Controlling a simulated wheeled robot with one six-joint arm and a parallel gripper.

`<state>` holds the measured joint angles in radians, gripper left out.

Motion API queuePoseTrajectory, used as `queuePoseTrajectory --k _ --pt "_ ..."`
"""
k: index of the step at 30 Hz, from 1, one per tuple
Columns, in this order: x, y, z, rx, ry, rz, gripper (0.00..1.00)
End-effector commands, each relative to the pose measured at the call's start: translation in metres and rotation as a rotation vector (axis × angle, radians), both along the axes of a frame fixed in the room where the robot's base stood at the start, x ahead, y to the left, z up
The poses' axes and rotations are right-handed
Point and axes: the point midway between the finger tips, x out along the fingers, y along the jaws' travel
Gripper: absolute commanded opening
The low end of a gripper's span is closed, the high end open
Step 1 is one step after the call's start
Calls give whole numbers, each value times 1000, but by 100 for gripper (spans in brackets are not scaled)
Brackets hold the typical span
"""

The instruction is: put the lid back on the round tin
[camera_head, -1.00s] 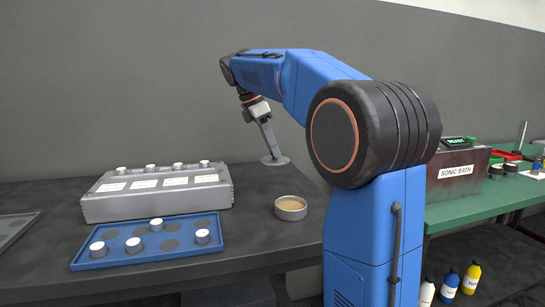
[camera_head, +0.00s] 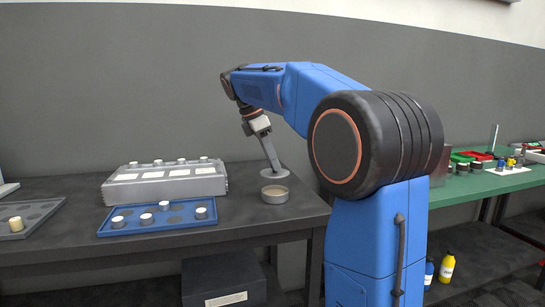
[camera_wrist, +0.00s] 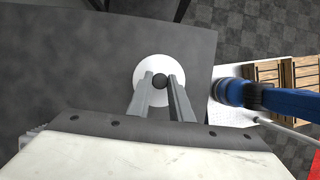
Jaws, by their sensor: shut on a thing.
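The round tin (camera_head: 274,195) is a short, open-topped grey cylinder with a tan inside, standing on the dark table in the head view. My gripper (camera_head: 273,167) points down above and behind it. The gripper is shut on the lid (camera_head: 264,174), a pale disc held level by its knob. The lid appears just above the tin's far rim in the head view, apart from it; the exact sideways offset is hard to tell. In the wrist view the lid (camera_wrist: 150,66) is a white disc, its dark knob between the fingers (camera_wrist: 160,82). The tin does not show there.
Left of the tin lie a blue tray (camera_head: 130,228) with several white-topped cylinders and a grey block (camera_head: 125,191) with labels. A grey tray (camera_head: 52,206) is at far left. The dark table (camera_head: 235,221) is bare around the tin. A green bench (camera_head: 480,184) stands right.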

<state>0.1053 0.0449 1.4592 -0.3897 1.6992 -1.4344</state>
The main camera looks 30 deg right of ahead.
Motion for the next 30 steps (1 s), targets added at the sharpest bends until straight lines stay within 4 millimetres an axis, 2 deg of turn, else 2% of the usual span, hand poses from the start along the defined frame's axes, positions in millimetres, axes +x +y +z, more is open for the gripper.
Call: queuePoseTrajectory --k 18,30 --pt "0 0 -45 0 1 1 0" --pt "0 0 -50 0 -1 0 0"
